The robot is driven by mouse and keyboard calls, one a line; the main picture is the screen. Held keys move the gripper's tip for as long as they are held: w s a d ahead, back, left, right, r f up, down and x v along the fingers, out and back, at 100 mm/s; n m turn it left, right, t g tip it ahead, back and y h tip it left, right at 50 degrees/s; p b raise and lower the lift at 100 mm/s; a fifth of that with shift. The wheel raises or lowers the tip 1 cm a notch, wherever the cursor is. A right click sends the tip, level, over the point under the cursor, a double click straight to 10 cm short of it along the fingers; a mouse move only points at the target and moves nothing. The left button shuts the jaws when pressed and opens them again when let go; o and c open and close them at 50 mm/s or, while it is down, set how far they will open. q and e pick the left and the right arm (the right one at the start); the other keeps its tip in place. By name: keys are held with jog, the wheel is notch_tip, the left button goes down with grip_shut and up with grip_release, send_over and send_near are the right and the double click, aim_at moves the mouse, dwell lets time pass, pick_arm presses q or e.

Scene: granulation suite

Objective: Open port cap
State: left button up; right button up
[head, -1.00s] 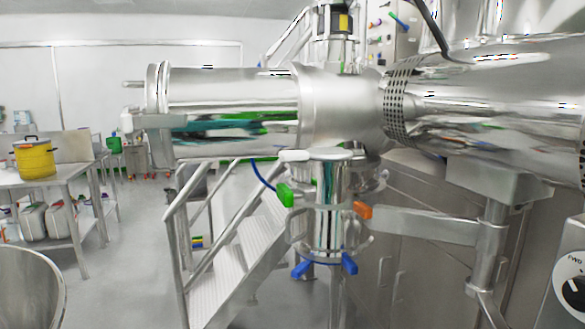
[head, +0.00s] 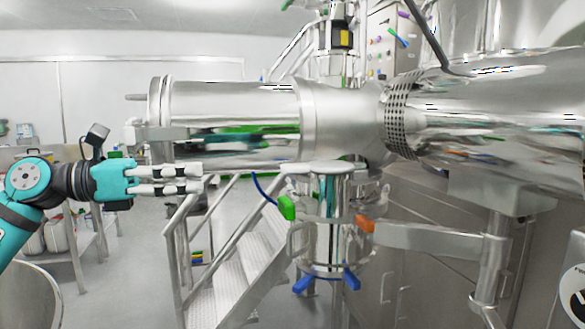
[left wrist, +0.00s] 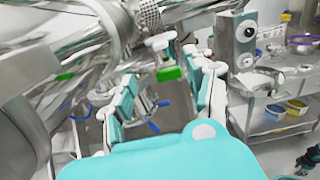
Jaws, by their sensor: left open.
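A horizontal steel cylinder (head: 235,110) spans the head view. Its left end has a flanged end cap (head: 157,115) with a small handle sticking out to the left. I cannot tell for sure that this is the port cap. My left gripper (head: 202,179) is open and empty, pointing right, in front of and just below the cylinder's left part in the picture. In the left wrist view, the open fingers (left wrist: 160,68) frame a green handle (left wrist: 169,74), which shows beyond them.
A vertical steel fitting with a green handle (head: 286,207), an orange handle (head: 364,223) and blue handles (head: 350,279) hangs under the cylinder. Steel steps (head: 225,270) stand behind. The left wrist view shows a shelf cart (left wrist: 280,119) with bowls at the right.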

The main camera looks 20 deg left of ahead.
aim_at(282, 169)
pick_arm(q)
jog(key=p+x, duration=0.6)
jog(key=x, duration=1)
jog(key=shift+w+d+p, duration=0.15)
jog(key=shift+w+p, duration=0.05)
jog(key=shift+p, duration=0.2)
jog(key=shift+w+d, duration=0.25)
jog(key=shift+d, duration=0.2)
grip_shut()
